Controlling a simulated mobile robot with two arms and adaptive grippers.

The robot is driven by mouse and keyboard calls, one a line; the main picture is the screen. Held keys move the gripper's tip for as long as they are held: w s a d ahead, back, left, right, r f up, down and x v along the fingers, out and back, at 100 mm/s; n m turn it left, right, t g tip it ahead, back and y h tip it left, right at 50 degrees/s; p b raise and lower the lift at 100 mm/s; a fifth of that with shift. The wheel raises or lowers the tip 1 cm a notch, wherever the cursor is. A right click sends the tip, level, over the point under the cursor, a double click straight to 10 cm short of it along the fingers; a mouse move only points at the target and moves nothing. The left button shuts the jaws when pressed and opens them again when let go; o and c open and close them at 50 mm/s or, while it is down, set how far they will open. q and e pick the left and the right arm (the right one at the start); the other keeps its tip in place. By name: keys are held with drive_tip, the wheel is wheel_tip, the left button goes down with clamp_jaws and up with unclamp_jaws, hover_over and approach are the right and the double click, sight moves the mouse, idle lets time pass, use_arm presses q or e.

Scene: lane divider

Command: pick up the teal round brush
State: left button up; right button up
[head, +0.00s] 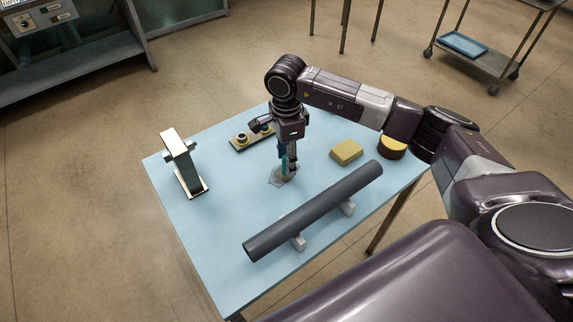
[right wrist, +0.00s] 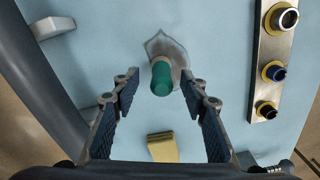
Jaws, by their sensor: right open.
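The teal round brush (right wrist: 161,80) shows in the right wrist view with its teal end towards the camera; it seems to stand upright on a grey patch (right wrist: 172,44). In the head view only a small teal part of the brush (head: 284,163) shows, beside the fingers. My right gripper (right wrist: 160,88) is open, its fingers on either side of the brush, with a visible gap on both sides in the right wrist view. In the head view my right gripper (head: 288,160) points down at the table. My left gripper is not in view.
On the blue table (head: 215,250), a dark pipe (head: 315,210) rests on grey supports in front. A yellow block (head: 346,151) and a brown-and-yellow round object (head: 392,147) lie right. A plate with several ringed fittings (head: 241,139) stands behind; a metal stand (head: 182,165) is left.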

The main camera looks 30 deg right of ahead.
drive_tip(key=shift+w+f, duration=0.1)
drive_tip(key=shift+f, duration=1.4)
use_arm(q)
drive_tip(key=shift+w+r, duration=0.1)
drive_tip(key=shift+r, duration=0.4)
use_arm(e)
drive_tip(key=shift+c, duration=0.4)
drive_tip(key=c, duration=1)
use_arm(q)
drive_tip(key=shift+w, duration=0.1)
use_arm(e)
clamp_jaws()
drive_tip(key=shift+r, duration=0.1)
use_arm(q)
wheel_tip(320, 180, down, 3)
drive_tip(key=b, duration=0.3)
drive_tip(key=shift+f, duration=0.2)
use_arm(e)
wheel_tip(320, 180, up, 20)
